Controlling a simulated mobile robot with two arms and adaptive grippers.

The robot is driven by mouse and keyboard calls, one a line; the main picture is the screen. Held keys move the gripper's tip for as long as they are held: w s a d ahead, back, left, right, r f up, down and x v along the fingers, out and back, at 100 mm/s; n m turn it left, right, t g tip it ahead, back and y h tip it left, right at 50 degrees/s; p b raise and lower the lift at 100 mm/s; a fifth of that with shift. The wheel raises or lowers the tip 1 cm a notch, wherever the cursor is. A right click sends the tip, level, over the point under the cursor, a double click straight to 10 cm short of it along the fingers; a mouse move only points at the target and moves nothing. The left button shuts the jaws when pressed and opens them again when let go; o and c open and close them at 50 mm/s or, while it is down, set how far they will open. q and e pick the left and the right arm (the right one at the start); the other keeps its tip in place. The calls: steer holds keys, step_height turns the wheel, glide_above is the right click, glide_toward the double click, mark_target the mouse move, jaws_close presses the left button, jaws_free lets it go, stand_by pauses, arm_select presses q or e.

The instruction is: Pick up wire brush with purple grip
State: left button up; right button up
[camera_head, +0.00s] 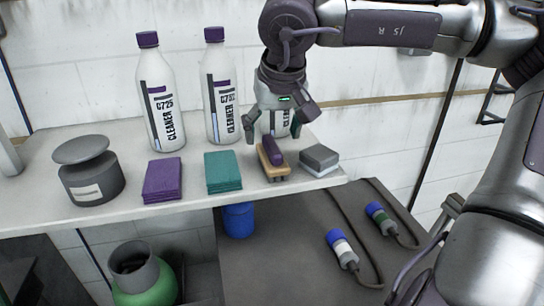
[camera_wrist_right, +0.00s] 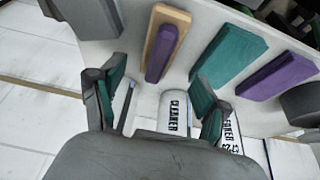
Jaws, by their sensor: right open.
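The wire brush (camera_head: 269,168) has a tan wooden body with a purple grip on top. It lies on the white shelf (camera_head: 110,212) near its right end. In the right wrist view the brush (camera_wrist_right: 158,50) lies beyond the fingertips, roughly between their lines. My right gripper (camera_head: 273,130) is open and empty, pointing down just behind and above the brush. Its spread fingers also show in the right wrist view (camera_wrist_right: 160,85). They appear apart from the brush; the exact gap is hard to tell. My left gripper is not in view.
A grey sponge block (camera_head: 320,158) sits close right of the brush. Teal cloths (camera_head: 223,172) and purple cloths (camera_head: 162,180) lie left. Two white cleaner bottles (camera_head: 157,100) stand behind, one (camera_head: 220,85) near my gripper. A grey pot (camera_head: 90,180) stands at left.

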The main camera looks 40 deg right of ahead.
mark_target(269, 139)
steer(key=shift+x, duration=0.9)
steer(key=p+x, duration=0.1)
steer(key=x, duration=0.4)
steer(key=shift+d+p, duration=0.1)
steer(key=shift+p, duration=0.2)
steer(key=shift+w+f, duration=0.1)
steer(key=shift+f, duration=0.05)
steer(key=c, duration=1.3)
step_height(269, 139, up, 4)
steer(key=shift+d+r+b, duration=0.1)
steer(key=shift+r+b, duration=0.15)
steer(key=shift+b, duration=0.35)
steer(key=s+d+r, duration=0.1)
steer(key=d+r, duration=0.1)
steer(key=d, duration=0.1)
steer(key=s+d+r+b, duration=0.1)
steer(key=d+r, duration=0.1)
steer(key=d, duration=0.2)
steer(key=s+d+r, duration=0.1)
steer(key=d+r, duration=0.1)
steer(key=d, duration=0.2)
steer(key=shift+s+r+b, duration=0.35)
steer(key=shift+b, duration=0.05)
